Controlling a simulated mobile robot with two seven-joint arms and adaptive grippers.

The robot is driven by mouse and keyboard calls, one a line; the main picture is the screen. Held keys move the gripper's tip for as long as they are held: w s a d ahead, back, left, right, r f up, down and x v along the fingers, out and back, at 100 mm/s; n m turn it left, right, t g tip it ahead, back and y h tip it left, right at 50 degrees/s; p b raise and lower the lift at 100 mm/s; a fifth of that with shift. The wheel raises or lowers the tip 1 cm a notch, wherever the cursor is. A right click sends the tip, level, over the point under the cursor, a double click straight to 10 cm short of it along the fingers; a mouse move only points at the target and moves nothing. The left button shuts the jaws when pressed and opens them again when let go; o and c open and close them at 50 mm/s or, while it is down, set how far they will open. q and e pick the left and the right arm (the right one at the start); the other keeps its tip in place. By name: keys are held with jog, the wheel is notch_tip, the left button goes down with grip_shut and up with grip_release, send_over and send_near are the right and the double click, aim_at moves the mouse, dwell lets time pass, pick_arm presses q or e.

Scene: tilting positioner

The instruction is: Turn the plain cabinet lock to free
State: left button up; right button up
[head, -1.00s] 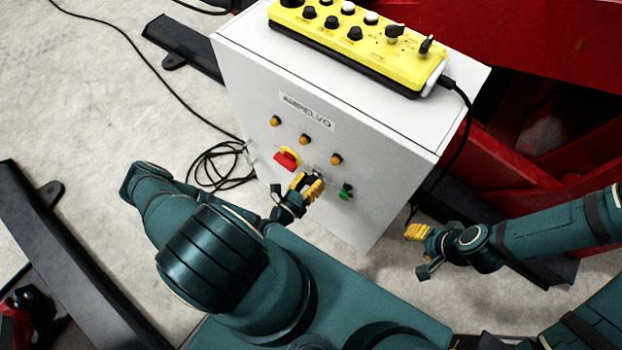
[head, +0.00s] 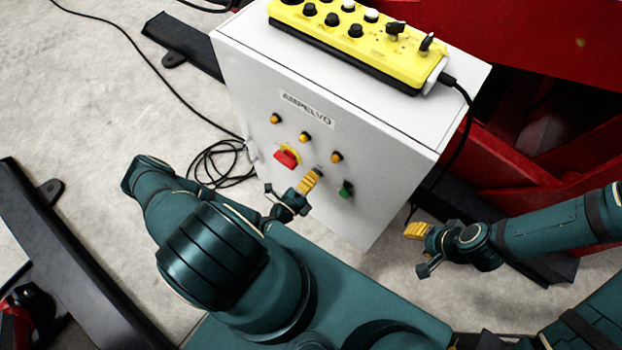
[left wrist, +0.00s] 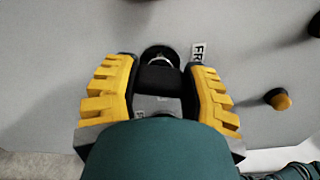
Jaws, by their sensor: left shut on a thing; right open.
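The white cabinet (head: 330,110) stands in front of me. In the left wrist view, the black cabinet lock (left wrist: 160,74) sits between the yellow-padded fingers of my left gripper (left wrist: 160,85). A label starting "FR" (left wrist: 197,52) is beside it, partly hidden by a finger. In the head view, my left gripper (head: 311,180) is at the cabinet front, shut on the lock, and hides most of it. The lock's exact angle is hard to tell. My right gripper (head: 418,232) is open and empty, to the right of the cabinet, away from it.
Amber lamps (head: 304,137) sit above. A yellow control box (head: 350,35) lies on the cabinet top, its cable (head: 467,115) hanging at the right.

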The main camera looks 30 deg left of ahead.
pick_arm(q)
jog(key=shift+n, duration=1.2)
jog(key=o, duration=1.2)
jog(key=s, duration=0.8)
jog(key=s+a, duration=0.1)
jog(key=s, duration=0.3)
